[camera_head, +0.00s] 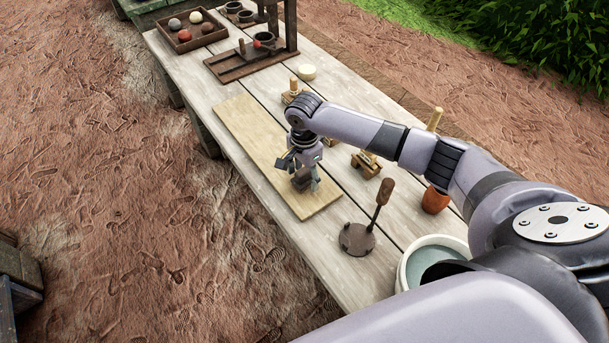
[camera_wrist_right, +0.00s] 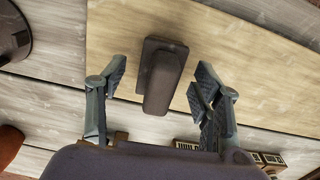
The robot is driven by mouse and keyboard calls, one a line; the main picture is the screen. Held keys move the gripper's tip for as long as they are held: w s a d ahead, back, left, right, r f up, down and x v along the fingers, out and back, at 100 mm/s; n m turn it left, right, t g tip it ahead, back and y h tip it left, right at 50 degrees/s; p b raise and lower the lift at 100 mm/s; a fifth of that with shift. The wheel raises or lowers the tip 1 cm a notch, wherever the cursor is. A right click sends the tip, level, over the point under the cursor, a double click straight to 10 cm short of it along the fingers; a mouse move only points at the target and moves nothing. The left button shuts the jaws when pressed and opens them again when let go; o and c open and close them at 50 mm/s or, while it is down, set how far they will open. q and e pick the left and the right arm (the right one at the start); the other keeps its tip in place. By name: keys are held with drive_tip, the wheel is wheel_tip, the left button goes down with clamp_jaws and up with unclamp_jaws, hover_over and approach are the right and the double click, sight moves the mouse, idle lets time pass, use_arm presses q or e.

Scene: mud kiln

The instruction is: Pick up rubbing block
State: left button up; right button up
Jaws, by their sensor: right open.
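The rubbing block (camera_wrist_right: 163,76), a dark brown block with a raised grip, lies on the pale wooden board (camera_wrist_right: 255,80). In the head view the block (camera_head: 301,183) is partly hidden by my right gripper (camera_head: 301,172), which points down over the board (camera_head: 238,118). In the right wrist view my right gripper (camera_wrist_right: 162,75) is open. One finger is on each side of the block, with a gap visible on both sides. My left gripper is not in view.
A round dark tool with an upright handle (camera_head: 356,239), a bucket of water (camera_head: 405,262) and an orange pot (camera_head: 434,201) stand nearby. A small wooden tool (camera_head: 367,164) lies right of the board. A tray of balls (camera_head: 178,44) stands at the far end.

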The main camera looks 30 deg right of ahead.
sight(304, 169)
drive_tip(key=shift+f, duration=0.35)
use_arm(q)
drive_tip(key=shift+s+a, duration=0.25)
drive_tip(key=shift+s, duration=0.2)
use_arm(e)
drive_tip(key=shift+c, duration=0.2)
drive_tip(key=c, duration=1.3)
use_arm(q)
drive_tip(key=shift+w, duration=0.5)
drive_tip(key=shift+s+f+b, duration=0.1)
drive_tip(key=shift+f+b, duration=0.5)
drive_tip(key=shift+b, duration=0.05)
use_arm(e)
drive_tip(key=shift+r, duration=10.05)
